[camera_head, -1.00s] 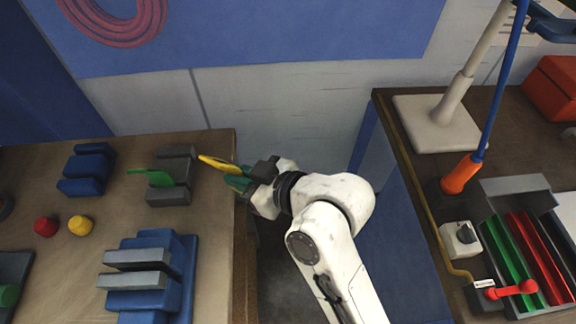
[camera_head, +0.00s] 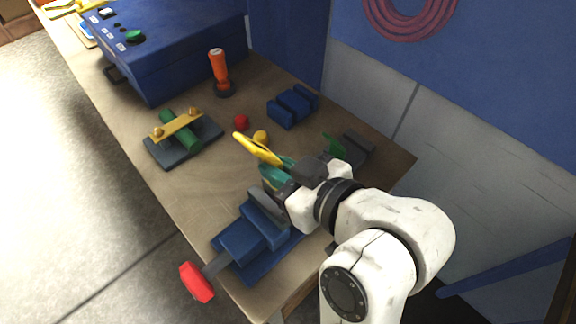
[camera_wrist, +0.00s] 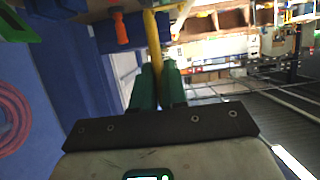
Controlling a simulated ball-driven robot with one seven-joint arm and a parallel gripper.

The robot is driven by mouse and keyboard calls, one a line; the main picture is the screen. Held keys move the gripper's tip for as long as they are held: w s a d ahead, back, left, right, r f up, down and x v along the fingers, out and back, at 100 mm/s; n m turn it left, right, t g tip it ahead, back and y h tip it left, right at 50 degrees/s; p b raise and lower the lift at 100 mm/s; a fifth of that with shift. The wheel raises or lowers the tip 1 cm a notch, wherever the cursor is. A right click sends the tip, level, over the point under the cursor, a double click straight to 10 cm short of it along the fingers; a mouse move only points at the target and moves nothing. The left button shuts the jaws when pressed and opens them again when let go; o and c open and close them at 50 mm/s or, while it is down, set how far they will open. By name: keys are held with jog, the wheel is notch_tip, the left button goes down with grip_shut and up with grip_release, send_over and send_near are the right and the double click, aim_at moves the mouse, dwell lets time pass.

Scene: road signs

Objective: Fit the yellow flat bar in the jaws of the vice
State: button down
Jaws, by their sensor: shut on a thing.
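My gripper (camera_head: 275,172) is shut on the yellow flat bar (camera_head: 257,149) and holds it over the bench, tilted, with its free end pointing to the upper left. In the wrist view the bar (camera_wrist: 154,42) stands out between the two green fingers (camera_wrist: 158,85). The blue vice (camera_head: 242,242) with a red-ended handle (camera_head: 197,282) is on the near bench edge, below and left of my gripper. One grey jaw plate (camera_head: 268,208) shows. My gripper hides the far part of the vice, so I cannot see the jaw gap. The bar is apart from the vice.
A grey block with a green piece (camera_head: 334,147) is close behind my gripper. A blue block (camera_head: 293,106), red ball (camera_head: 241,122) and yellow ball (camera_head: 261,137) lie beyond. A dark plate (camera_head: 205,134) with a green cylinder, an orange-handled tool (camera_head: 219,68) and a blue cabinet (camera_head: 165,45) stand farther off.

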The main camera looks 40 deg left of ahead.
jog(key=shift+f+b, duration=1.5)
jog(key=shift+f, duration=0.3)
jog(key=shift+r+p, duration=0.35)
jog(key=shift+p, duration=0.05)
jog(key=shift+d, duration=0.1)
jog(key=shift+f, duration=0.15)
jog(key=shift+f+b, duration=1.65)
jog(key=shift+f, duration=0.75)
jog(key=shift+f, duration=0.1)
jog(key=c, duration=1.1)
grip_release()
